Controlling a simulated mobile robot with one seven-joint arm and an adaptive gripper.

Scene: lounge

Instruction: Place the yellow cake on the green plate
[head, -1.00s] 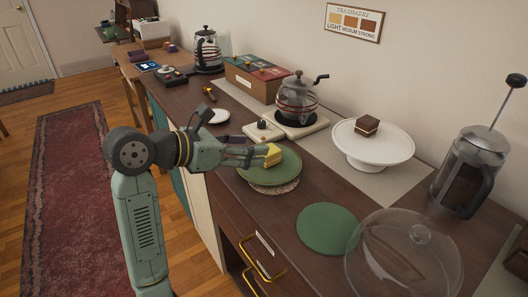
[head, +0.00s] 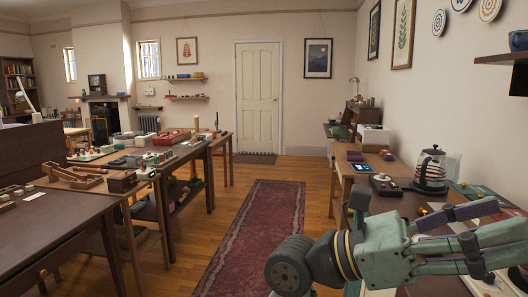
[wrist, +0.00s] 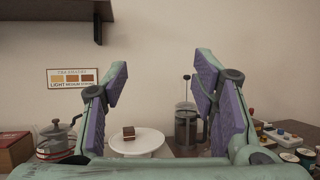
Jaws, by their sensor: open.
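My gripper (head: 505,222) is open at the lower right of the head view, above the dark counter (head: 408,204). In the wrist view its two purple-padded fingers (wrist: 162,78) stand wide apart with nothing between them. Neither the yellow cake nor the green plate shows in the current views. A brown cake (wrist: 129,132) sits on a white cake stand (wrist: 147,143), beyond the fingers in the wrist view.
A dark wall shelf (wrist: 60,12) is above. The rug (head: 262,225) and floor are clear; cluttered tables (head: 60,225) stand left.

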